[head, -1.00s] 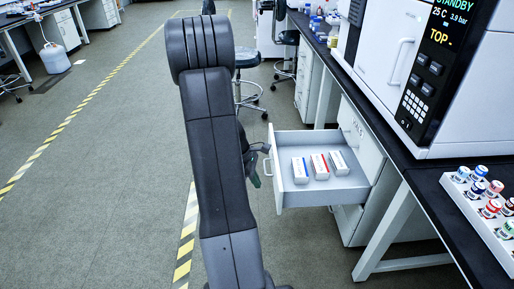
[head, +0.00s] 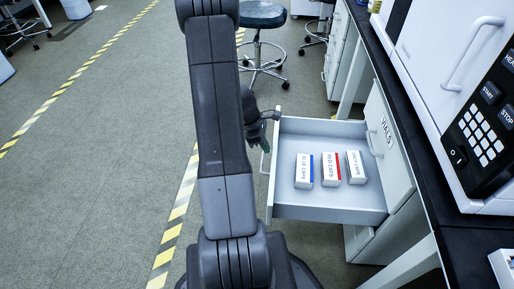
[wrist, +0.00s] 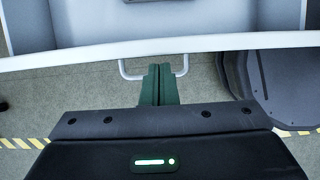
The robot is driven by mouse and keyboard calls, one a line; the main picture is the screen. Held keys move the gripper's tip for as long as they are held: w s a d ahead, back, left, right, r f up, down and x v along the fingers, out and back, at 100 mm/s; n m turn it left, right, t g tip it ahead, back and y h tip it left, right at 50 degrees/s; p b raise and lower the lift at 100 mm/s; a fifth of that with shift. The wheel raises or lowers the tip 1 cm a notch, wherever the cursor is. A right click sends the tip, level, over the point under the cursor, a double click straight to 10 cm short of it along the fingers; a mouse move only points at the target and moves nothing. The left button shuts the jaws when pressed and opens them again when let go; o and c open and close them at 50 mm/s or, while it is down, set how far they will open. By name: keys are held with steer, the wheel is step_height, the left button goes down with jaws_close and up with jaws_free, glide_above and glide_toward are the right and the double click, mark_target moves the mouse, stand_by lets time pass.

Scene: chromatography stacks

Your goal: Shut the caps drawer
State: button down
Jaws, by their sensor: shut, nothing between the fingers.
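The caps drawer (head: 320,205) is pulled out from the white cabinet under the bench. It holds three small boxes: blue caps (head: 304,171), red caps (head: 331,169) and a third box (head: 355,167) with a grey-looking label. Its front panel faces left, with a handle (head: 264,165) on the outside. My gripper (head: 272,115) is just outside the drawer front, partly hidden by my arm. In the wrist view my gripper's fingers (wrist: 159,72) are shut and empty, pointing at the drawer's front edge (wrist: 220,43) within the span of the pale handle (wrist: 124,70). I cannot tell whether they touch.
A closed drawer labelled vials (head: 388,145) sits above the open one. A stool (head: 262,45) stands behind. The black bench top (head: 415,150) carries a white instrument (head: 440,60). A bench leg (head: 410,262) stands at the lower right.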

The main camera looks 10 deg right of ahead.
steer(key=shift+d, duration=0.15)
steer(key=s+d+p, duration=0.1)
steer(key=s+d, duration=0.2)
steer(key=d, duration=0.7)
steer(key=s+d+p, duration=0.2)
steer(key=s+d, duration=0.1)
steer(key=d, duration=0.7)
steer(key=s+d+p, duration=0.2)
steer(key=s+d, duration=0.1)
steer(key=d, duration=0.7)
steer(key=shift+d, duration=0.4)
